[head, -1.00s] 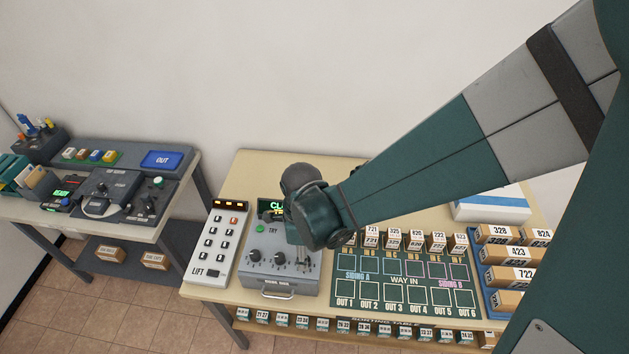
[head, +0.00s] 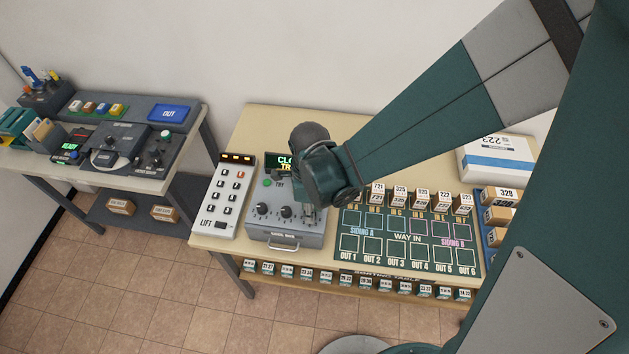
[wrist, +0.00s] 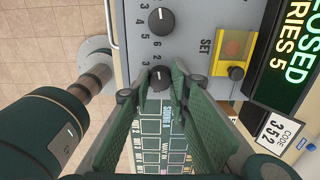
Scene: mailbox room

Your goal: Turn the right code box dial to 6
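The grey code box (head: 285,233) stands on the table. Its left dial (head: 262,208) and middle dial (head: 286,211) show in the head view; my wrist hides most of its right end. In the wrist view, the middle dial (wrist: 160,20) is at the top, with a white pointer mark. The right dial (wrist: 160,77) lies between the tips of my gripper (wrist: 153,82). The fingers are apart, one on each side of it; I cannot tell whether they touch it. The right dial's setting is not readable.
The lift panel (head: 222,195) stands left of the box, and the green sorting board (head: 408,245) with small numbered boxes lies close on the right.

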